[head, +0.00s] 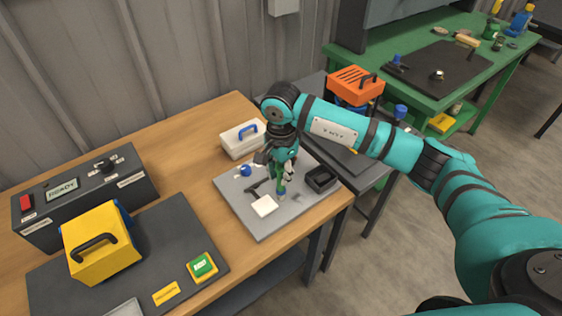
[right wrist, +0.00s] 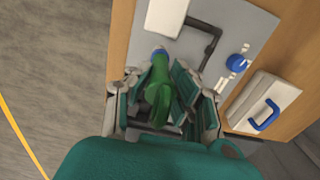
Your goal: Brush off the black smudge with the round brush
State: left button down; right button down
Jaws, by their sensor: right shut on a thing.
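My right gripper (head: 283,174) is shut on a green-handled tool, which looks like the round brush (head: 281,188). It points down over the grey plate (head: 239,205) on the wooden table. In the right wrist view the green handle (right wrist: 158,95) sits between the fingers of the right gripper (right wrist: 158,88), with a pale bluish end (right wrist: 160,51) beyond them. I cannot tell whether that end touches the plate. I cannot make out the black smudge clearly; the gripper and brush cover part of the plate. My left gripper is not in view.
On the plate are a white block (head: 264,206), a blue knob (head: 245,170) and a black open tray (head: 321,179). A white box with a blue handle (head: 236,142) stands behind. A yellow box (head: 100,243) and a control box (head: 88,192) stand left.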

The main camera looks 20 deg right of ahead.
jog(key=shift+d+r+p, duration=0.3)
jog(key=shift+d+r, duration=0.05)
jog(key=shift+r, duration=0.95)
jog(key=shift+a+r+p, duration=0.2)
jog(key=shift+r+p, duration=0.4)
jog(key=shift+r, duration=0.55)
jog(key=shift+d+r, duration=0.1)
jog(key=shift+r, duration=0.2)
